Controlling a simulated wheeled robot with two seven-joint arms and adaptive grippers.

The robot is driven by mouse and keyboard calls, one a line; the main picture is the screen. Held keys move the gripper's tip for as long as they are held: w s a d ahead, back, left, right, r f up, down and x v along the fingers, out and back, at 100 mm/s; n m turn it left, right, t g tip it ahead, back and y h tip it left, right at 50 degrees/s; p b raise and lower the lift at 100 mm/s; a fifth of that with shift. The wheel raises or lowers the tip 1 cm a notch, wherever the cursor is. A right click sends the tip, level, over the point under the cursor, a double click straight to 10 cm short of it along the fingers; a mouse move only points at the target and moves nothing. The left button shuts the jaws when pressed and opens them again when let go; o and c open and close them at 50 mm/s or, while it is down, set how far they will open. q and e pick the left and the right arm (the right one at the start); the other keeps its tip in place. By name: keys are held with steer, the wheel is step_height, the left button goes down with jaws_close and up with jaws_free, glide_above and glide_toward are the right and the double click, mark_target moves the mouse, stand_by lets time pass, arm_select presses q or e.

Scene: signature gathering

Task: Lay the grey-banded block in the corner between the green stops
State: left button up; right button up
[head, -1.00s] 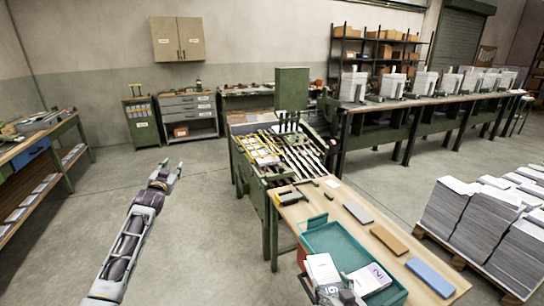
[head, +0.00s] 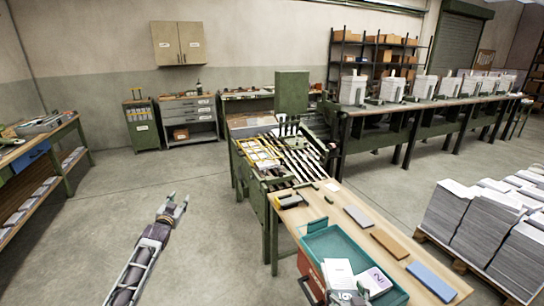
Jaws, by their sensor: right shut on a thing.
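My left gripper (head: 174,208) is open and empty over the bare floor, well left of the workbench. My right gripper (head: 347,298) is at the bottom edge, partly cut off, and shut on a white block (head: 338,270). A grey mark, like a number, shows at the near end of this block; it looks like the grey-banded one. It is at the teal tray (head: 322,243); whether it touches the tray floor I cannot tell. A second white block with a purple mark (head: 375,281) is just right of it. A green upright piece (head: 317,225) stands at the tray's far left corner.
A grey slab (head: 358,216), a brown slab (head: 390,243) and a blue slab (head: 432,281) lie on the wooden top right of the tray. Behind is a green machine bed with rails (head: 297,158). Paper stacks (head: 455,220) stand at right.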

arm_select(q)
steer(key=s+d+f+g, duration=0.1)
steer(key=s+f+g, duration=0.2)
steer(key=s+f, duration=0.9)
steer(key=s+d+f+g, duration=0.15)
steer(key=s+f, duration=0.35)
steer(key=f, duration=1.2)
steer(key=s+f+g, duration=0.3)
steer(key=s+f, duration=0.6)
steer(key=f, duration=0.6)
steer(key=s+d+f+g, duration=0.1)
steer(key=s+f, duration=0.6)
steer(key=s, duration=0.8)
steer(key=s+d+f+g, duration=0.1)
steer(key=s+f+g, duration=0.3)
steer(key=s, duration=1.2)
steer(key=s+d+f+g, duration=0.2)
steer(key=s+f, duration=0.7)
steer(key=s, duration=0.7)
steer(key=shift+f+n+g, duration=0.3)
steer(key=shift+g, duration=0.15)
steer(key=shift+w, duration=0.25)
